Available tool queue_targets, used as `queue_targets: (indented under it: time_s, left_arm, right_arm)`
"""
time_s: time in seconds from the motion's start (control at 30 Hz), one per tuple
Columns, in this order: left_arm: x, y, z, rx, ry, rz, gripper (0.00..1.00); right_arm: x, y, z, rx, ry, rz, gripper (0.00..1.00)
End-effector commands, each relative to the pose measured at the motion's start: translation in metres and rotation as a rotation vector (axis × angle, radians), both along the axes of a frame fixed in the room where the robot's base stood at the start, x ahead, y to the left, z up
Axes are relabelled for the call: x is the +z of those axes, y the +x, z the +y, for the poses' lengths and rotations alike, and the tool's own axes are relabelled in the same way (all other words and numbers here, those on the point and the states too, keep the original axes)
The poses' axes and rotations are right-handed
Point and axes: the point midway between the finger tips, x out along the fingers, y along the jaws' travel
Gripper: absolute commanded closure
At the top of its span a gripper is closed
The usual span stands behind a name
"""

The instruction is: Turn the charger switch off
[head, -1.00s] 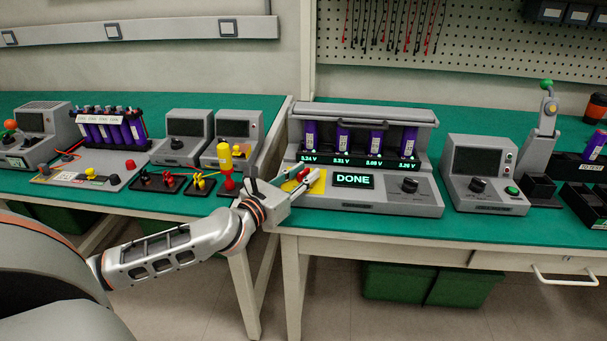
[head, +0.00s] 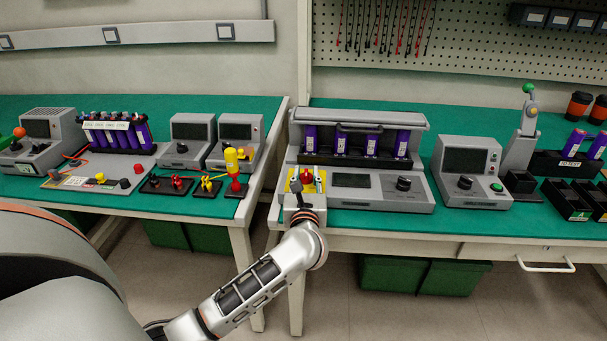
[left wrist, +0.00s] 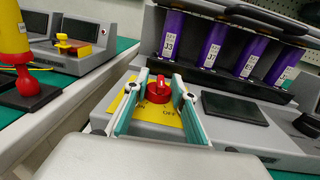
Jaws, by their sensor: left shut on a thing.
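The charger (head: 345,190) is a grey box on the right bench with several purple cells standing in its bay. Its red switch knob (head: 307,176) sits on a yellow plate (head: 292,186) at the charger's left front. My left gripper (head: 306,184) is at the knob. In the left wrist view, the fingers stand on either side of the red knob (left wrist: 159,90) and are shut on it. An OFF label (left wrist: 170,111) shows on the plate beside the knob. The charger's screen (head: 350,180) is dark. My right gripper is in neither view.
A tester with a green button (head: 474,168) stands right of the charger, with black trays (head: 568,203) beyond it. A yellow and red tool (head: 233,172) stands upright on the left bench. A gap separates the two benches.

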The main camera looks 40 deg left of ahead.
Motion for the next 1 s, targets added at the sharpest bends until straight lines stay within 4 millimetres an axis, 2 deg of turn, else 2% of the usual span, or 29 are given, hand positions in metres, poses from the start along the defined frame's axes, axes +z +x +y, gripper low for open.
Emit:
queue_targets:
  time_s: [0.2,0.5,1.0]
  left_arm:
    - [-0.005,0.002,-0.003,0.186,-0.006,0.004,0.96]
    - [-0.005,0.002,-0.003,0.372,0.000,0.005,0.96]
    - [0.000,0.002,-0.001,0.465,0.002,-0.001,0.96]
  right_arm:
    - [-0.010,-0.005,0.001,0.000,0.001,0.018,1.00]
    - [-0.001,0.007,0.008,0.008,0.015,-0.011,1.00]
    - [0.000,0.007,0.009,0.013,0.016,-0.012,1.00]
